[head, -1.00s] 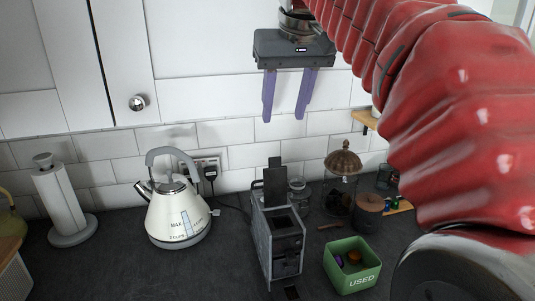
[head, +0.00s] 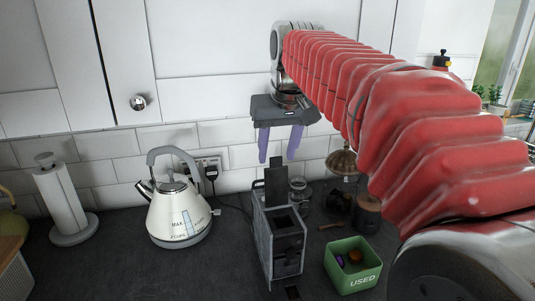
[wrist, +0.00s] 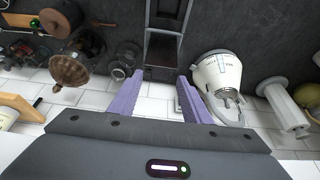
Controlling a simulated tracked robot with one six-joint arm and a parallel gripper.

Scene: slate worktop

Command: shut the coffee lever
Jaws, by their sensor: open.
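The coffee machine (head: 264,240) is a narrow grey box on the worktop, right of the kettle. Its dark coffee lever (head: 274,183) stands raised, nearly upright, at the back of the top, above an open dark recess. My gripper (head: 277,160) hangs open and empty, purple fingers pointing down, just above the lever in the head view; any gap in depth is hard to judge.
A cream kettle (head: 179,213) stands left of the machine, a paper roll (head: 61,200) farther left. A green box (head: 352,265) marked USED holds small items at right. Glass jars (head: 298,195) stand behind. The tiled wall (head: 120,145) is close behind the worktop.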

